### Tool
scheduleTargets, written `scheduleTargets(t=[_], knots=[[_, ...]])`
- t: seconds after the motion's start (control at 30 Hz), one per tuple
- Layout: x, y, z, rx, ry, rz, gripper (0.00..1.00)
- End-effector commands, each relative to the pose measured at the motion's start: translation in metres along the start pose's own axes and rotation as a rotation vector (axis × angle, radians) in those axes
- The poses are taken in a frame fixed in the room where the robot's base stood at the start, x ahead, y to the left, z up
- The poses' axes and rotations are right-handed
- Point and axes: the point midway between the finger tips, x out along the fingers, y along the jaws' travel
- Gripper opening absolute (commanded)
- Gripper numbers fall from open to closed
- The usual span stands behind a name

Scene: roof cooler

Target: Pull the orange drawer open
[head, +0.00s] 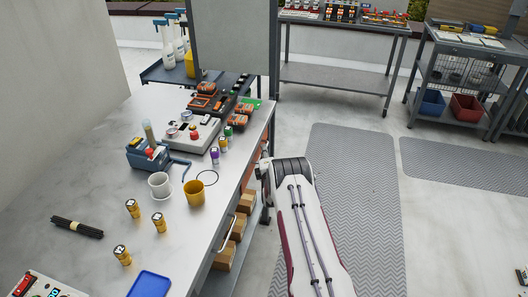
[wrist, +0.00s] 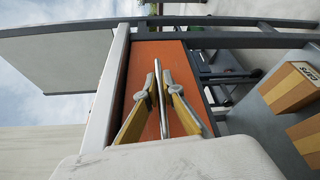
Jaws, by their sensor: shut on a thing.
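The orange drawer (wrist: 145,57) shows its flat front under the pale worktop edge in the wrist view. Its handle (wrist: 157,65) is a thin metal bar that runs up the picture. My gripper (wrist: 159,82) is shut on this bar, with one yellow-and-grey finger on each side of it. A dark strip lies between the worktop edge and the drawer front; I cannot tell how far out the drawer stands. In the head view, my arm hides the gripper and the handle at the worktop's right side.
The worktop (head: 90,170) bears a white mug (head: 160,185), a yellow cup (head: 194,193), a blue tray (head: 150,285) and several small yellow cans. Boxes (head: 225,255) stand on a shelf below, close to my arm.

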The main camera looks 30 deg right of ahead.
Motion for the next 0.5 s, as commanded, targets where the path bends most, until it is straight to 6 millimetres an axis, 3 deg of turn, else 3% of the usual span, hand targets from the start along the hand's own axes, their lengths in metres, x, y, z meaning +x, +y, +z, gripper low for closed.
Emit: scheduleTargets(t=[0.27, 0.5], knots=[[-0.011, -0.007, 0.028, 0.000, -0.003, -0.002, 0.00], [-0.030, -0.018, 0.077, 0.000, -0.006, -0.003, 0.00]])
